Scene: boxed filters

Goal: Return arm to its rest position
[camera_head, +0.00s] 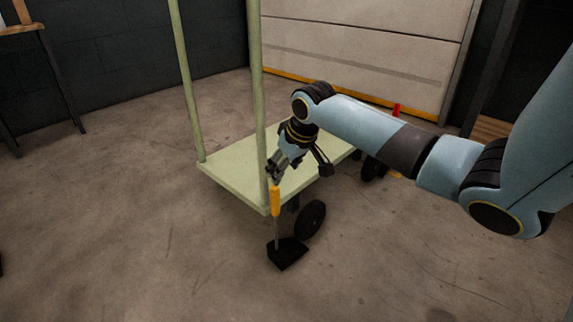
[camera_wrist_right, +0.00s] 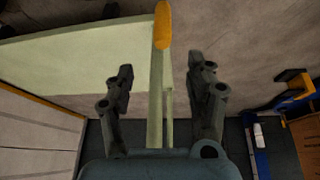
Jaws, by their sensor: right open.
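My right arm reaches in from the right in the head view. Its right gripper (camera_head: 275,172) is over the front corner of a pale green cart (camera_head: 232,166), pointing down. In the right wrist view the two fingers of the right gripper (camera_wrist_right: 160,72) stand apart with nothing clamped between them. A yellow handle (camera_head: 275,201) on a thin shaft rises from a black block (camera_head: 287,254) on the floor, just below the gripper. The yellow handle (camera_wrist_right: 163,25) also shows beyond the fingertips. My left gripper is not in view.
The cart has upright posts (camera_head: 184,80) and black wheels (camera_head: 310,218). A pale shutter door (camera_head: 365,45) stands behind it. A small red object (camera_head: 396,110) is partly hidden behind my arm. A table (camera_head: 22,29) is at the far left. The concrete floor at front left is clear.

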